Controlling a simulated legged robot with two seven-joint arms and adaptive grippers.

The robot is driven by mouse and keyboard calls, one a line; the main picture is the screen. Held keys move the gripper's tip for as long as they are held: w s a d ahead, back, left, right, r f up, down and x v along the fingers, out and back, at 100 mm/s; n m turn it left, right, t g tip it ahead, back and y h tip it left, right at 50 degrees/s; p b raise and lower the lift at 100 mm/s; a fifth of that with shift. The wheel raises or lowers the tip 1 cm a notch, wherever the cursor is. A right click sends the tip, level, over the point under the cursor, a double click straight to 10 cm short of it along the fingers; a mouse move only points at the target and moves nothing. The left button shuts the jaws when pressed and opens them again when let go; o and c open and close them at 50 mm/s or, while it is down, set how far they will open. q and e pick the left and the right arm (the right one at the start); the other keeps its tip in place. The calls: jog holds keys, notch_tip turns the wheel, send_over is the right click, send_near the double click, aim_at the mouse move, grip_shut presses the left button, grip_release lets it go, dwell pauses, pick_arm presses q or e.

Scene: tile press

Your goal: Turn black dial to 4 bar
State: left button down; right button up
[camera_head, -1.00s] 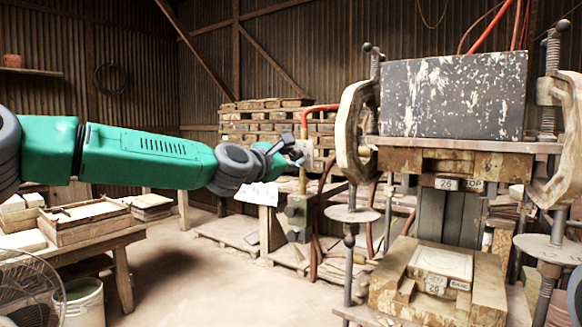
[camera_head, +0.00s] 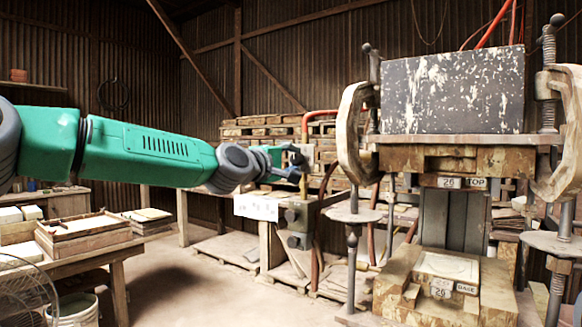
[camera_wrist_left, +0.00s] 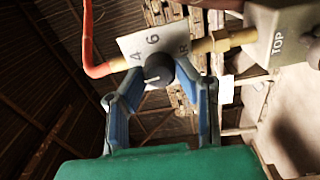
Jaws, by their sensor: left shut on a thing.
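The black dial (camera_wrist_left: 158,70) sits in front of a pale plate (camera_wrist_left: 135,45) marked 4, 6 and what looks like BAR in the left wrist view. A faint light mark shows low on the dial's left side; I cannot read its exact setting. My left gripper (camera_wrist_left: 158,82) has its blue fingers shut on the dial, one on each side. In the head view the left gripper (camera_head: 298,165) is at the pipe fittings left of the press, and the dial is hidden there. My right gripper is not in view.
A red hose (camera_wrist_left: 88,40) and a brass fitting (camera_wrist_left: 222,40) join near the plate. A box marked TOP (camera_wrist_left: 280,35) is close on the right. The press (camera_head: 455,150) stands right of the gripper. A table with trays (camera_head: 85,238) is at the left.

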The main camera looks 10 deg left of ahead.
pick_arm(q)
jog(key=m+b, duration=0.1)
jog(key=m, duration=0.5)
jog(key=shift+d+f, duration=0.1)
jog(key=shift+f, duration=0.05)
jog(key=shift+f+m, duration=0.1)
jog(key=shift+m, duration=0.5)
jog(key=shift+f, duration=0.25)
jog(key=c, duration=1.2)
grip_release()
jog(key=shift+w+d+r, duration=0.1)
jog(key=shift+s+r, duration=0.2)
jog(key=shift+s, duration=0.1)
jog(key=v, duration=1.1)
jog(key=shift+a+f, duration=0.25)
jog(key=shift+a, duration=0.15)
